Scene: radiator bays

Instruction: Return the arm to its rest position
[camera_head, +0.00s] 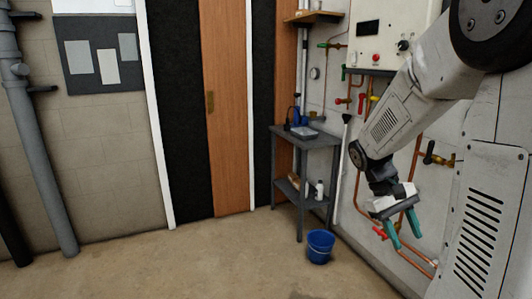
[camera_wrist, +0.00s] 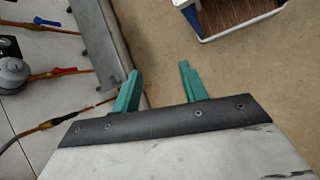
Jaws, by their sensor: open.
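My gripper (camera_head: 403,236) hangs at the end of my arm on the right of the head view, fingers pointing down. Its two teal fingers are apart with nothing between them. In the wrist view the gripper (camera_wrist: 160,85) also shows open and empty, with bare floor beyond the fingers. My arm reaches down from the upper right, bent at the elbow, in front of the wall with copper pipes (camera_head: 412,190). The gripper appears close to a red valve handle (camera_head: 380,233) in the head view; I cannot tell whether they touch.
A grey table (camera_head: 308,143) with bottles stands in the corner. A blue bucket (camera_head: 320,246) sits on the floor before it. A white boiler panel (camera_head: 385,38) hangs on the wall. A wooden door (camera_head: 228,110) is at the back. The floor (camera_head: 190,262) at left is clear.

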